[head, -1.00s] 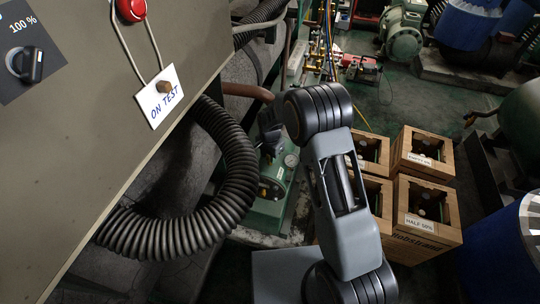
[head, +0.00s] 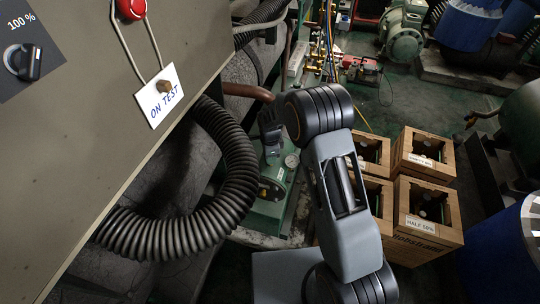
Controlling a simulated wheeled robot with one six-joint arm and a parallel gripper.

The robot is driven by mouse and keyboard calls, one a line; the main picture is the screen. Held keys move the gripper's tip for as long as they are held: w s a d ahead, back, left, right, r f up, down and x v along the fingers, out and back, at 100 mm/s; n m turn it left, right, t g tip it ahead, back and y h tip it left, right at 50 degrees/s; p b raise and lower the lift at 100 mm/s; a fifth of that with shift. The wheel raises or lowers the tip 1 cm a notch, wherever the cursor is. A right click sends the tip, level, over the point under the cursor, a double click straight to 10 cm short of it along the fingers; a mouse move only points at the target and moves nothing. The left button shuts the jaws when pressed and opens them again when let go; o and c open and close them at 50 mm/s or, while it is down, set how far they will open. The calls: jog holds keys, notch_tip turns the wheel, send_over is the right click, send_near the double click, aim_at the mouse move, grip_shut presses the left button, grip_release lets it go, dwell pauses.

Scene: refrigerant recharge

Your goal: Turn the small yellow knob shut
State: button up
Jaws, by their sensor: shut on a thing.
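My gripper (head: 272,146) is small and dark in the head view, left of my wrist, above the green machine (head: 271,206) with the round gauge. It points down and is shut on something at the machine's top. The small yellow knob cannot be made out; the gripper's fingers cover the spot they hold.
A grey cabinet (head: 75,130) with an "ON TEST" tag (head: 160,96) fills the left. A thick black corrugated hose (head: 235,165) loops beside the gripper. A brown pipe (head: 245,91) ends close to my wrist. Several wooden crates (head: 428,222) stand at right. Brass fittings and hoses (head: 318,50) are behind.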

dwell(0.4)
jog(key=o, duration=0.9)
notch_tip(320, 180, up, 14)
jog(key=shift+f+p, duration=0.1)
jog(key=shift+p, duration=0.75)
